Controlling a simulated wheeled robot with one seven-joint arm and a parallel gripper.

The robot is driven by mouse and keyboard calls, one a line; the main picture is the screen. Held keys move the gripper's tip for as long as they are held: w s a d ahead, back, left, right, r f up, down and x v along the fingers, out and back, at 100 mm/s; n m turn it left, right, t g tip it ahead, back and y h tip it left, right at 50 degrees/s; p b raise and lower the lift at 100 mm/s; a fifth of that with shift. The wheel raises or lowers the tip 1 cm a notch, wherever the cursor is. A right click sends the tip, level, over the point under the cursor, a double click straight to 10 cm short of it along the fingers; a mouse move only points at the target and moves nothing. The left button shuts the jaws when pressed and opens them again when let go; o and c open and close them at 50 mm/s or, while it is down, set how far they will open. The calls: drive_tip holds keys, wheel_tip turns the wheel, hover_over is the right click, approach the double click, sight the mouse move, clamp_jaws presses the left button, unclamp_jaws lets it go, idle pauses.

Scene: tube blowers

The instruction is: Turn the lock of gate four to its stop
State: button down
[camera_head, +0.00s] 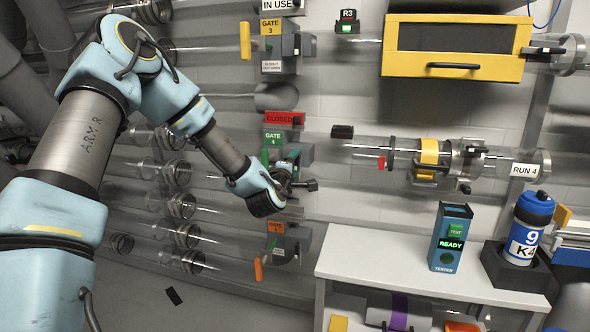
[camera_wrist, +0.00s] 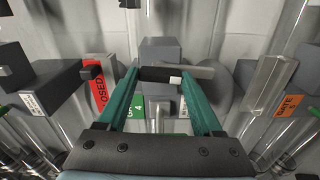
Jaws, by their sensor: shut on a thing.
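Gate four has a green label (camera_head: 273,138) on a grey housing (camera_head: 306,153) below a red CLOSED sign (camera_head: 284,118). My gripper (camera_head: 291,178) is at the front of this gate. In the wrist view its two green fingers (camera_wrist: 160,76) are shut on the lock (camera_wrist: 158,74), a short dark bar with a white patch, lying crosswise between the fingertips. The sign (camera_wrist: 98,84) and the green label (camera_wrist: 136,107) also show there. My gripper hides most of the lock in the head view, so its turn angle is hard to tell.
Gate three (camera_head: 272,45) with a yellow handle is above, and an orange-labelled gate (camera_head: 275,227) is below. Clear tubes run behind. To the right, a white bench (camera_head: 400,268) carries a tester (camera_head: 450,238) and a blue canister (camera_head: 528,225).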

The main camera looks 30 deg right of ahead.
drive_tip(key=shift+n, duration=0.6)
drive_tip(key=shift+c, duration=0.2)
unclamp_jaws()
drive_tip(key=b+v, duration=0.1)
drive_tip(key=v, duration=1)
drive_tip(key=shift+b, duration=0.4)
drive_tip(key=shift+w, duration=0.1)
